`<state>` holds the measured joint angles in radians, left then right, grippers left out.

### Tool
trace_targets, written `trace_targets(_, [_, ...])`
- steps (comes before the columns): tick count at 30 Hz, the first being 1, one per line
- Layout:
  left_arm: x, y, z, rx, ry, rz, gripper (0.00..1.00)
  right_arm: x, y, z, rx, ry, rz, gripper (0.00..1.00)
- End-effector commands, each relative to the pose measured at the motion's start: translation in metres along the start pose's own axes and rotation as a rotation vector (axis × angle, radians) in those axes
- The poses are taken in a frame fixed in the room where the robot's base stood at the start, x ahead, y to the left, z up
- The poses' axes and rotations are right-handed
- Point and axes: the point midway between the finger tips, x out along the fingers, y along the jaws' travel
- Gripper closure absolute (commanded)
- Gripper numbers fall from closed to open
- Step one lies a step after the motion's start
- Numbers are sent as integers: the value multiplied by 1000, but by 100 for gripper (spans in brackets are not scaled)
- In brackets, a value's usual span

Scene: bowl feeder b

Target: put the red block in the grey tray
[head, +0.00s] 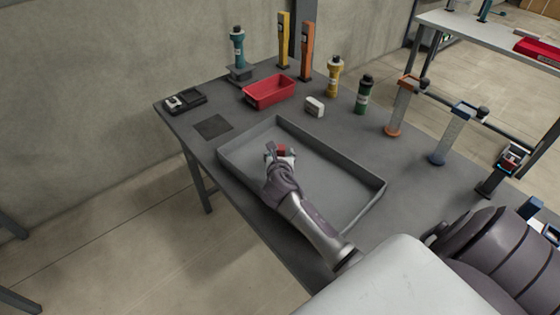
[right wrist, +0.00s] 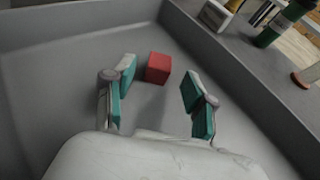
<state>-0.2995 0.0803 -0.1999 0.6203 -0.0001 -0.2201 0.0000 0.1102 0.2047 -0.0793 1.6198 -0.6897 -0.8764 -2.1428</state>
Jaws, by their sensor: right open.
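The red block (right wrist: 158,67) lies on the floor of the grey tray (head: 350,181), seen in the right wrist view just beyond my open fingertips. In the head view the red block (head: 282,150) shows partly, at the tip of my right gripper (head: 281,153). My right gripper (right wrist: 157,88) is open inside the tray, its teal pads apart on either side with clear space between them. The pads do not touch the block in the right wrist view. My left gripper is not in view.
A red bin (head: 270,93) and a white box (head: 315,107) stand behind the tray. A yellow bottle (head: 334,78) and a green bottle (head: 363,95) are at the back right. The tray walls surround my right gripper; the tray floor to its right is clear.

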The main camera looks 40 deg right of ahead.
Motion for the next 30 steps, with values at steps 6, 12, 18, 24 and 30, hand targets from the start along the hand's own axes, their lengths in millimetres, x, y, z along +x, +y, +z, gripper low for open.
trace_targets(6, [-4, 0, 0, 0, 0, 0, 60, -48, 0, 0, 0, 1, 3, 45])
trace_targets(12, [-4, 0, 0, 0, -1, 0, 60, -74, 0, 0, 0, 0, 1, 45])
trace_targets(18, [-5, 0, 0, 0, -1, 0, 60, -80, 0, 0, 0, 1, -1, 45])
trace_targets(24, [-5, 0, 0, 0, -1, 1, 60, -80, 0, 0, 1, 1, 0, 45])
trace_targets(30, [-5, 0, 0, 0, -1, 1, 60, -80, 0, 0, 1, 1, 0, 45])
